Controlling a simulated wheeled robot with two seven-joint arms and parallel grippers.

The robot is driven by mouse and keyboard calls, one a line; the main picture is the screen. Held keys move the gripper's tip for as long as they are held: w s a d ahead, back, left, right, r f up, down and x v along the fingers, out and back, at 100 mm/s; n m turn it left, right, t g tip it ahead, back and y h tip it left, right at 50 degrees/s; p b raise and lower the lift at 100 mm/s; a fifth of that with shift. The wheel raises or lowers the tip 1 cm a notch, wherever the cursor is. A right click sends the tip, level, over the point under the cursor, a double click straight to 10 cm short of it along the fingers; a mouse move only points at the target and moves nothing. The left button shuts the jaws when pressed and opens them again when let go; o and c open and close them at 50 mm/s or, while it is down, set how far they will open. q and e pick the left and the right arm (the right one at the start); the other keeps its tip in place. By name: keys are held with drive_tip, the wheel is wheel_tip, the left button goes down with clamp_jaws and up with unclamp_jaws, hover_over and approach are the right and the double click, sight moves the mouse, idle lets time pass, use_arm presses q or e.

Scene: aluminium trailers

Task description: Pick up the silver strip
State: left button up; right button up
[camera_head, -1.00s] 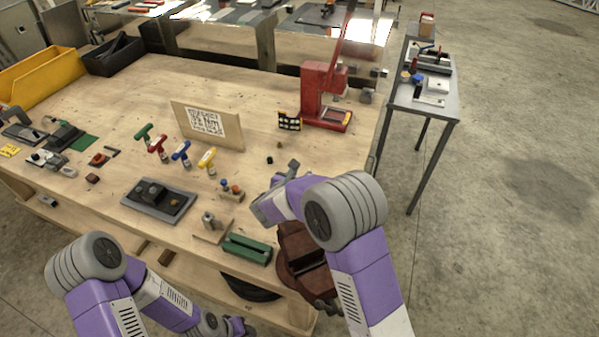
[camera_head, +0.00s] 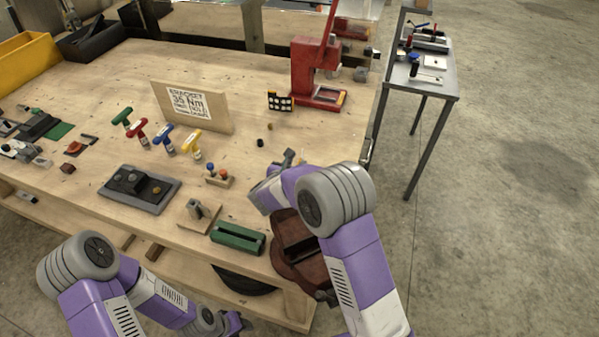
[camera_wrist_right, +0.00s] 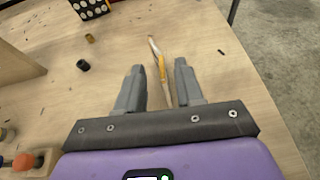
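In the right wrist view a thin, pale silvery strip (camera_wrist_right: 153,46) lies lengthwise on the wooden bench, running back between my fingers. A narrow orange-yellow piece (camera_wrist_right: 162,68) lies along it; I cannot tell whether they are joined. My right gripper (camera_wrist_right: 157,75) is open, with one finger on each side of the strip. I cannot tell its height above the bench. In the head view my right gripper (camera_head: 289,158) is over the bench's right part, and my arm hides the strip. My left gripper (camera_head: 236,323) is low at the bottom edge, its fingers unclear.
A brown vise (camera_head: 298,245) sits at the bench's front edge beside my right forearm. A red press (camera_head: 310,75) and a black dotted card (camera_head: 280,102) stand behind. Colored T-handles (camera_head: 165,140) and a green block (camera_head: 238,237) are left.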

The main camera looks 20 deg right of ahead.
sight(300, 159)
drive_tip(key=x, duration=0.5)
drive_tip(key=shift+s, duration=0.1)
drive_tip(key=shift+r, duration=0.1)
clamp_jaws()
